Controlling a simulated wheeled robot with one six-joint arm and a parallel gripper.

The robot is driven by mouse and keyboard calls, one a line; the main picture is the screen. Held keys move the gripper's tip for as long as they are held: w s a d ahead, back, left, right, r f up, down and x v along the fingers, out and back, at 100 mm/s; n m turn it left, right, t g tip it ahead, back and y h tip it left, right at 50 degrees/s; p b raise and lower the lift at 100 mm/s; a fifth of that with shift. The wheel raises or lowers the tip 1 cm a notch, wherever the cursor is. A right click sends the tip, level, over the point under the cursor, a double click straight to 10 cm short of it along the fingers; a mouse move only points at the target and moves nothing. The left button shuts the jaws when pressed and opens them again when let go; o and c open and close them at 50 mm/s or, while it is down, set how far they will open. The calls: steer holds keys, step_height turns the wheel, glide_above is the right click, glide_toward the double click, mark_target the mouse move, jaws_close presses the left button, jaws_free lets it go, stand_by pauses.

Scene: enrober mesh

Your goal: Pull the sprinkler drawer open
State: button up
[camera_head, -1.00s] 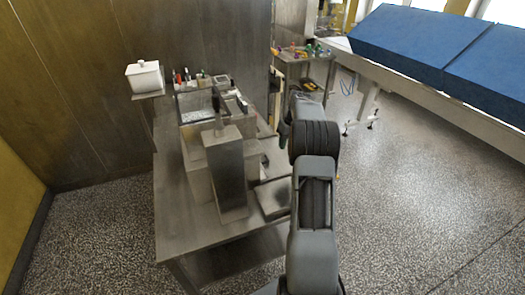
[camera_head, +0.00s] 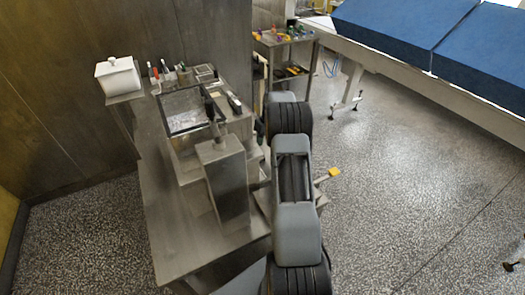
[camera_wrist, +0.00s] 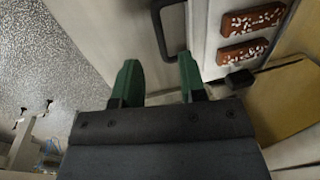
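In the wrist view a dark bar handle (camera_wrist: 160,30) stands on a pale flat front (camera_wrist: 115,25), which I take to be the sprinkler drawer. My gripper (camera_wrist: 160,75) has two green fingers spread apart with nothing between their tips. The handle is ahead of the gap, closer to the right finger; I see no contact. In the head view my arm hides the gripper and the handle. The steel machine (camera_head: 226,185) on the bench is left of my arm. I cannot make out the drawer there or how far it is open.
Two brown slabs with white bits (camera_wrist: 250,20) sit right of the handle, with a small black block (camera_wrist: 240,79) below them. The steel bench (camera_head: 165,230) carries the machine. A white lidded box (camera_head: 118,75) is at the back left.

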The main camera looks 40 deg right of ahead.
steer(key=shift+a+f+p, duration=0.2)
steer(key=shift+f+p, duration=0.05)
steer(key=shift+f, duration=0.9)
steer(key=shift+a+f+p, duration=0.15)
steer(key=shift+f+p, duration=0.1)
steer(key=shift+f, duration=0.85)
steer(key=shift+a+f+p, duration=0.2)
steer(key=shift+f+p, duration=0.05)
steer(key=shift+f, duration=0.9)
steer(key=shift+c, duration=0.2)
jaws_close()
